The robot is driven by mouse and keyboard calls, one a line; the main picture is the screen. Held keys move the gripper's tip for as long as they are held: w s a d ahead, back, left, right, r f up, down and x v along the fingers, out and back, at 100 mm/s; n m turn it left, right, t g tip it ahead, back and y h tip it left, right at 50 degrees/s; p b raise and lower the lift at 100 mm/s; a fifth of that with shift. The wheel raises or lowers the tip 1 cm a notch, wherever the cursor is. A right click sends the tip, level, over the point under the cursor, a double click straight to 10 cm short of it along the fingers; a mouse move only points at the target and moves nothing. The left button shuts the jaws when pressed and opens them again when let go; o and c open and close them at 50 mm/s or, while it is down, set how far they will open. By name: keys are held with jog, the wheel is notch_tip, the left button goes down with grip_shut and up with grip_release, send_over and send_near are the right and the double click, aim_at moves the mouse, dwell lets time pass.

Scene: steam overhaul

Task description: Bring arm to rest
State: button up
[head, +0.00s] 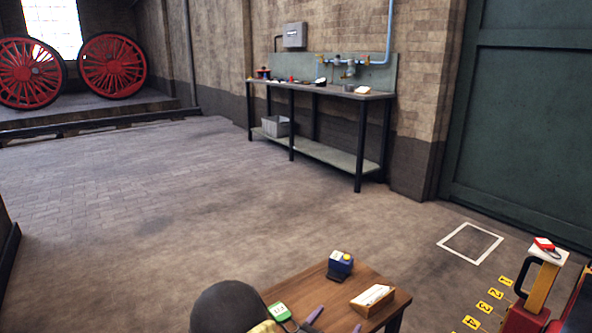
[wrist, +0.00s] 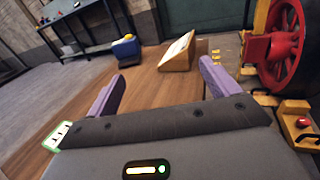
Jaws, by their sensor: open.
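My gripper (wrist: 155,88) is open and empty in the wrist view, its two purple fingers spread above a wooden table top (wrist: 140,85). In the head view my gripper (head: 335,321) shows at the bottom edge, with purple finger parts over the same table (head: 325,285). My dark rounded arm link covers part of the table's left side there. The table holds a blue device with a yellow top (head: 340,264), a wooden block with a white sloped face (head: 373,299) and a green-edged tag (head: 279,311).
A red and yellow machine (head: 541,290) stands right of the table, with a red wheel (wrist: 283,45) close by in the wrist view. A long workbench (head: 330,92) stands along the back wall. A white square (head: 470,243) marks the floor. The floor at left is clear.

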jog(key=s+d+r+m+g+h+p, duration=0.2)
jog(key=s+d+m+g, duration=1)
jog(key=s+a+r+m+g+y+p, duration=0.1)
jog(key=s+a+m+g+y, duration=0.1)
jog(key=s+m+y, duration=0.25)
jog(key=s+a+r+m+g+y, duration=0.1)
jog(key=s+r+m+g+y, duration=0.1)
jog(key=s+m+y, duration=0.3)
jog(key=w+a+r+m+t+y+p, duration=0.1)
jog(key=r+m+t+p, duration=0.1)
jog(key=r+p, duration=1.7)
jog(key=w+a+r+m+t+y+p, duration=0.1)
jog(key=r+m+p, duration=0.4)
jog(key=r+p, duration=1.5)
notch_tip(320, 180, up, 4)
jog(key=shift+w+a+r+t+y, duration=0.15)
jog(key=shift+a+t+y, duration=0.3)
jog(key=shift+a, duration=0.35)
